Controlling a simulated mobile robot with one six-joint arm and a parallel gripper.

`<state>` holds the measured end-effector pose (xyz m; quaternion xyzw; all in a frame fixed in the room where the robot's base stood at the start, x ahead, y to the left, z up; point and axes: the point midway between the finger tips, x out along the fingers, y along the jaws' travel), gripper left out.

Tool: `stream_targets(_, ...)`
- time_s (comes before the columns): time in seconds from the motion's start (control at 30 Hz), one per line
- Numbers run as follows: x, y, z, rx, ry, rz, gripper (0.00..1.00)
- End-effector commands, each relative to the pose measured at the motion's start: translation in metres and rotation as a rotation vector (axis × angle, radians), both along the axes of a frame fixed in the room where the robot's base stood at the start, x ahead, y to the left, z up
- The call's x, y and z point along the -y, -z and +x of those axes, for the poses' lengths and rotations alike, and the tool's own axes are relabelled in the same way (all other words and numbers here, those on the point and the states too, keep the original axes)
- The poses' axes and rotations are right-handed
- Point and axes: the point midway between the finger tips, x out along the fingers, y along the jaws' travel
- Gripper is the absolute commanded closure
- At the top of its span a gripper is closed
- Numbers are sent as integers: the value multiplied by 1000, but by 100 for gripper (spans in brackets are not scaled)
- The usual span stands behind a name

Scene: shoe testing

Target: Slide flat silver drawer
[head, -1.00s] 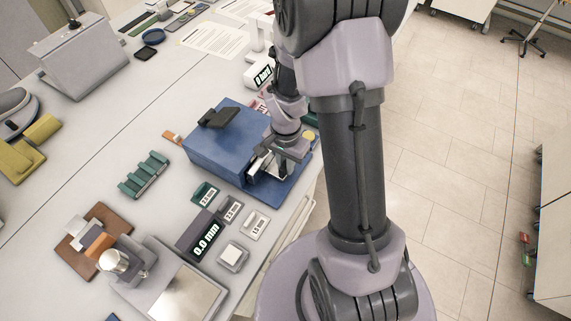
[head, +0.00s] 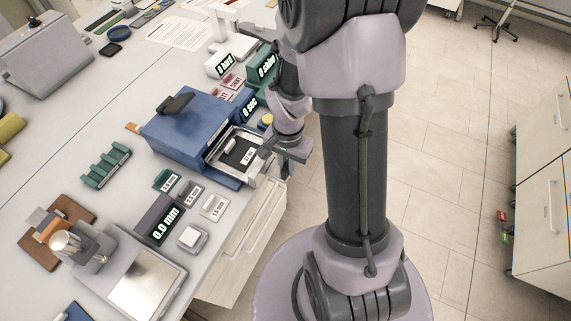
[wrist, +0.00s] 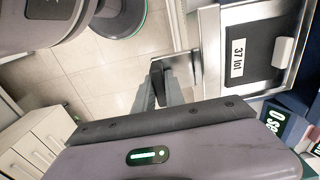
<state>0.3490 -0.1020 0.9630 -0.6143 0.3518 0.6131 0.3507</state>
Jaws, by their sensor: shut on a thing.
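The flat silver drawer (head: 208,157) is pulled well out of the front of the blue box (head: 186,128). It carries a dark insert (head: 238,152) with a white label and a light grey block. In the wrist view the drawer's silver rim (wrist: 208,50) and dark insert (wrist: 245,55) are at the upper right. My gripper (head: 282,168) is at the drawer's front end, past the table edge. In the wrist view its fingers (wrist: 165,82) are shut on the drawer's front handle plate (wrist: 172,62). The exact contact is partly hidden by the fingers.
A digital display reading 0.0 mm (head: 160,219) and several small labelled blocks (head: 190,193) lie in front of the blue box. Green and white display units (head: 262,66) stand behind it. A cabinet with drawers (head: 243,245) is below the table edge. Open floor lies to the right.

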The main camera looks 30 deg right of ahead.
Motion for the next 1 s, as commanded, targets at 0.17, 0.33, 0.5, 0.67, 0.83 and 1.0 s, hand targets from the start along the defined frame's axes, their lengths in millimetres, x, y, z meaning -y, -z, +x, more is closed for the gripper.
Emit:
stream_targets(0.17, 0, 1, -2, -5, 0, 1, 100)
stream_targets(0.33, 0, 1, -2, -6, 0, 1, 68)
stream_targets(0.5, 0, 1, -2, -5, 0, 1, 64)
stream_targets(0.67, 0, 0, -1, -4, 0, 0, 64)
stream_targets(0.83, 0, -23, 0, 0, -1, -1, 64)
stream_targets(1.0, 1, -67, 0, 2, 0, -2, 64)
